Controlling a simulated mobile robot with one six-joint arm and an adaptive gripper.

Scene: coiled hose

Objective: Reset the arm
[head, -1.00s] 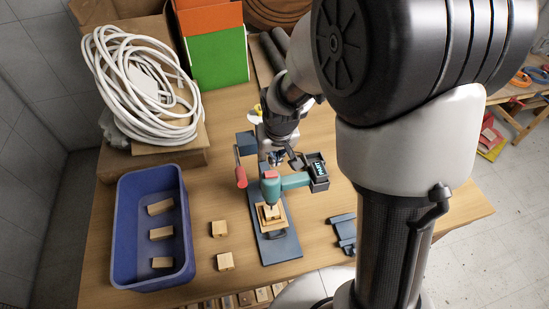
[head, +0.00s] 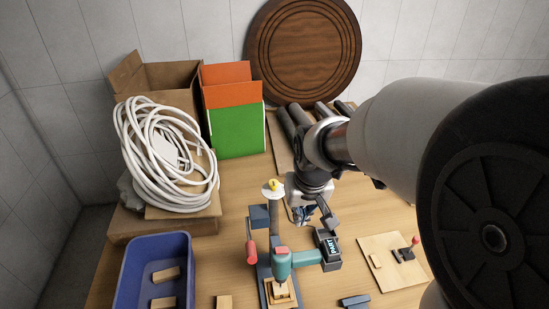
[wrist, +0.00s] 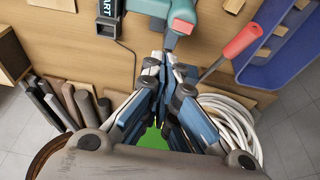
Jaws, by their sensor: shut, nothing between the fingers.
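My gripper (head: 301,214) hangs over the wooden table (head: 232,246), just behind the teal drill (head: 300,259) and its stand. Its fingers are shut with nothing between them, and the wrist view shows them brought together (wrist: 166,70). The drill (wrist: 177,14) shows at the top of the wrist view, with a red-handled lever (wrist: 242,40) to its right. A coiled white hose (head: 168,160) lies on cardboard at the left of the head view. Part of it shows behind the fingers in the wrist view (wrist: 232,122).
A blue bin (head: 186,243) with wooden blocks stands front left. A green and orange box (head: 236,130), an open cardboard box (head: 158,77) and a round wooden disc (head: 303,52) stand at the back. A light board with a small clamp (head: 392,262) lies at the right.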

